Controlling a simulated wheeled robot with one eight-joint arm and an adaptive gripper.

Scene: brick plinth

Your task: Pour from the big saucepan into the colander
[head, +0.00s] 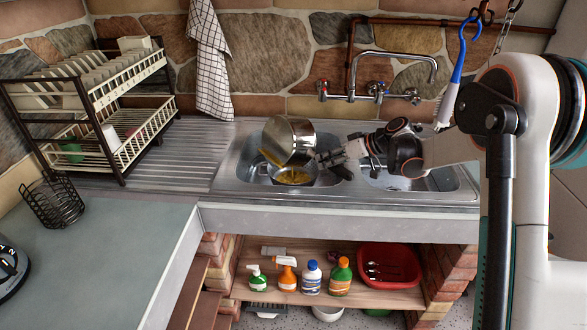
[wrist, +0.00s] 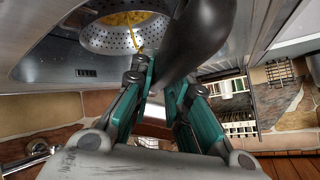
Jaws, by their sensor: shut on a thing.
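The big saucepan (head: 291,138), shiny steel, is tipped steeply above the left sink basin, its mouth facing down and left. Yellow food (head: 267,157) shows at its lower lip. The colander (wrist: 98,40), perforated metal, sits in the left basin below the pan, with yellow pieces (head: 293,176) inside. In the wrist view a thin yellow strand hangs by the colander's edge. My gripper (head: 334,156) is shut on the saucepan, to the right of its body. In the wrist view its fingers (wrist: 160,82) close on a dark part, probably the handle. The pan's inside is mostly hidden.
The tap (head: 405,56) hangs over the sink from the back wall. The right basin (head: 400,180) looks empty. A dish rack (head: 100,110) with plates stands on the left, near a wire basket (head: 52,203). The left counter (head: 110,235) is largely clear. Bottles stand on the shelf below.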

